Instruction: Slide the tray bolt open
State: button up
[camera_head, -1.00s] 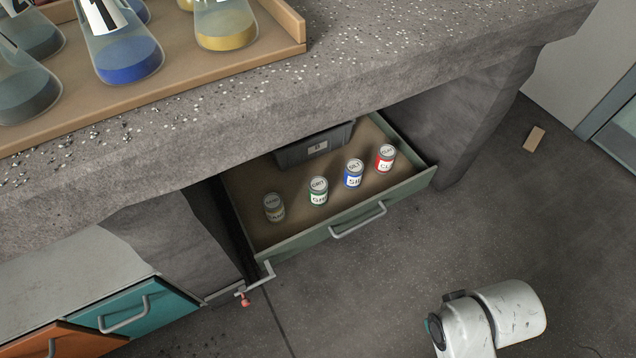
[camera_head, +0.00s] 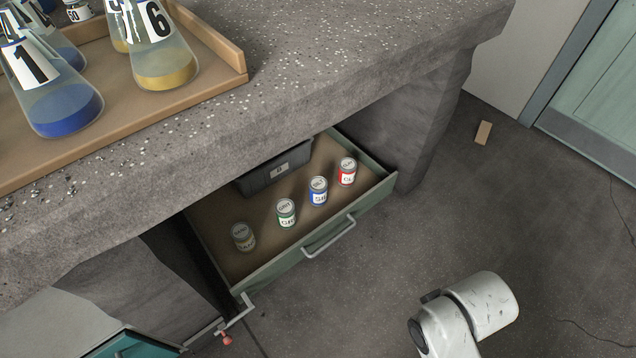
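A green pull-out tray (camera_head: 290,256) stands open below the concrete bench, with a grey handle on its front. At its lower left corner is a grey metal bar or bracket (camera_head: 240,309). Below it hangs a small red knob (camera_head: 227,338), which appears to belong to the bolt. How far the bolt is slid is too small to tell. My white arm shows at the lower right, well apart from the tray. My gripper is out of view.
Several labelled cans, including a red can (camera_head: 347,171) and a blue can (camera_head: 318,191), stand in the tray with a dark box (camera_head: 275,168). Glass flasks (camera_head: 160,50) stand on a wooden tray (camera_head: 215,92) on the bench. Floor (camera_head: 400,245) between tray and arm is clear.

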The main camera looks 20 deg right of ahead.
aim_at(228, 339)
jog(key=u, duration=0.75)
jog(key=l+u, duration=0.3)
jog(key=u, duration=0.15)
jog(key=l+u, duration=0.25)
jog(key=u, duration=0.2)
